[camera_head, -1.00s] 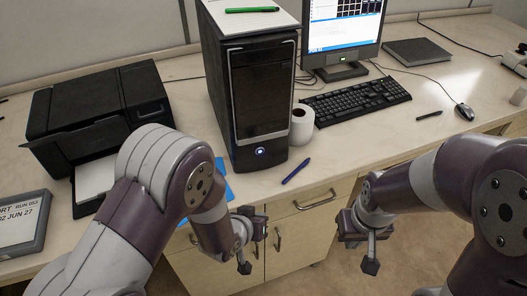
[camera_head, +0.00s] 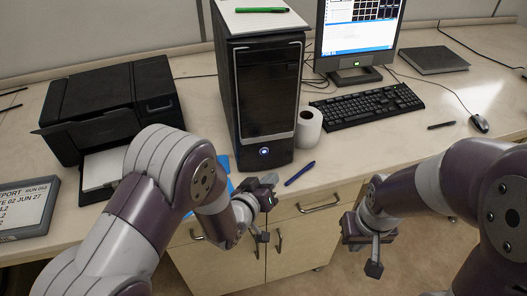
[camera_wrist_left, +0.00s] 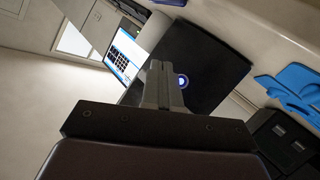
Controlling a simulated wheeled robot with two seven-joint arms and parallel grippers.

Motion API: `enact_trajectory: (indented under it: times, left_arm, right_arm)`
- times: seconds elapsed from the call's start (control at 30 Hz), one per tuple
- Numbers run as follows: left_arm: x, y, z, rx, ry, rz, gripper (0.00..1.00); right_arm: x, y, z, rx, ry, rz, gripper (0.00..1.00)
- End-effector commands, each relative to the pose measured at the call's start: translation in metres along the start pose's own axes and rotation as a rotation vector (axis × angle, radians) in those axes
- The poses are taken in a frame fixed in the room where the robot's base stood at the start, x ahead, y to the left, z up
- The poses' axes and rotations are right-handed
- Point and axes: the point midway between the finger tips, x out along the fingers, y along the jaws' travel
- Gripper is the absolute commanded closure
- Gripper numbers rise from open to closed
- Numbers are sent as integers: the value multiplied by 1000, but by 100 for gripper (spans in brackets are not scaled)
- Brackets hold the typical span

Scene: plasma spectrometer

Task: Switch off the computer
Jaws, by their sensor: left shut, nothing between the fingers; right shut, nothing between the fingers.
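The computer (camera_head: 263,100) is a black tower standing upright on the desk. Its round power button (camera_head: 264,151) glows blue-white low on the front face. The monitor (camera_head: 358,35) behind it is lit and shows windows on its screen. My left gripper (camera_head: 268,188) is shut and empty, in front of and below the button, apart from the tower. In the left wrist view its shut fingers (camera_wrist_left: 160,82) point towards the tower, with the lit button (camera_wrist_left: 182,81) just right of the tips. My right gripper (camera_head: 368,245) is shut and empty, out in front of the drawers.
A black printer (camera_head: 110,110) stands left of the tower. A keyboard (camera_head: 368,104) and mouse (camera_head: 479,123) are further right. A notepad with a green pen (camera_head: 261,10) lies on the tower.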

Motion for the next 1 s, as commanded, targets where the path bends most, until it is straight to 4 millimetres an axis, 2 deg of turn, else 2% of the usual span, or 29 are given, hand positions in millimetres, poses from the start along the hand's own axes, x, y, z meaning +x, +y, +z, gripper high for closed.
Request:
enact_trajectory:
  times: [0.4,1.0]
  left_arm:
    - [38,-28,-26,-1,0,-1,100]
    - [43,-32,-31,0,-2,-1,100]
  right_arm:
    - [8,0,1,0,0,0,100]
    - [8,0,1,0,0,0,100]
